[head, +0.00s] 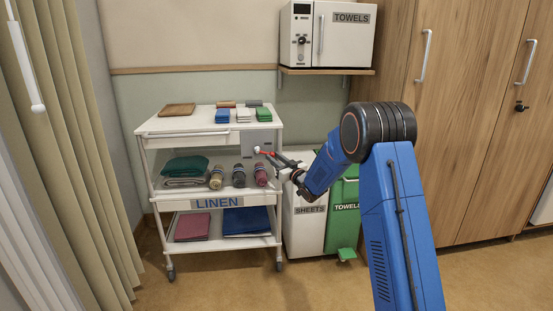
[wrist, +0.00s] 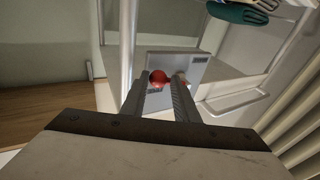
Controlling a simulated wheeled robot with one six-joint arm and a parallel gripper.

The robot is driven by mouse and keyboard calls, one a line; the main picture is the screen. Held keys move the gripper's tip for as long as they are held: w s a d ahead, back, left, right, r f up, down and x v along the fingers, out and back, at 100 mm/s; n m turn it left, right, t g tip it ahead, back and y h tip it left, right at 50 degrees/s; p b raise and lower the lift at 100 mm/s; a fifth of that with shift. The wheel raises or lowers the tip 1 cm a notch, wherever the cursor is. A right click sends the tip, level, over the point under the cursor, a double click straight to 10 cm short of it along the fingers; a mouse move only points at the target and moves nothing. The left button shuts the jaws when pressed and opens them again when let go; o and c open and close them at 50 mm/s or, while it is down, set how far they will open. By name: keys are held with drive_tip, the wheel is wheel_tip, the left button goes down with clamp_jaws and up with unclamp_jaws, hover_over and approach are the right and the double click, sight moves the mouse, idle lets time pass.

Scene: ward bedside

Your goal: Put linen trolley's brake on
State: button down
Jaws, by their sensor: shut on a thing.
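The linen trolley (head: 218,199) is a white three-shelf cart with a blue LINEN label, standing at the left against the wall. A grey plate (head: 258,141) is fixed at its right side, and it also shows in the wrist view (wrist: 190,68). A red brake handle (head: 267,153) sticks out in front of this plate. In the wrist view its round red end (wrist: 157,77) lies between the fingertips. My gripper (wrist: 159,80) is shut on the red handle. In the head view my gripper (head: 276,158) reaches it from the right. The fingers partly hide the handle's shaft.
The trolley carries folded linens, rolled towels and a wooden tray (head: 177,110). A white SHEETS bin (head: 306,232) and a green TOWELS bin (head: 345,220) stand close at its right. A wooden cupboard (head: 465,130) is behind my arm. A curtain (head: 75,150) hangs at left. Floor in front is clear.

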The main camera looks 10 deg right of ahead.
drive_tip(key=a+f+m+t, duration=0.1)
drive_tip(key=m, duration=0.2)
drive_tip(key=a+f+m+t+h, duration=0.1)
drive_tip(key=m, duration=0.2)
drive_tip(key=a+f+m+t+h, duration=0.1)
drive_tip(key=f+m+t, duration=0.1)
drive_tip(key=m, duration=0.1)
drive_tip(key=shift+w, duration=0.15)
drive_tip(key=shift+w+a+f+m+t+h, duration=0.1)
drive_tip(key=shift+a+f+m+t+h, duration=0.2)
drive_tip(key=shift+a+m+h, duration=0.9)
drive_tip(key=shift+s+a+f+m+t+h, duration=0.1)
drive_tip(key=shift+a+m+t+h, duration=0.3)
drive_tip(key=shift+m+h, duration=1.55)
drive_tip(key=shift+w+a+f+m+t+h, duration=0.15)
drive_tip(key=shift+a+m+t+h, duration=0.35)
drive_tip(key=shift+m, duration=2.05)
drive_tip(key=shift+a, duration=0.15)
drive_tip(key=c, duration=1.4)
unclamp_jaws()
drive_tip(key=shift+c, duration=0.2)
drive_tip(key=shift+f, duration=0.15)
drive_tip(key=v, duration=1.7)
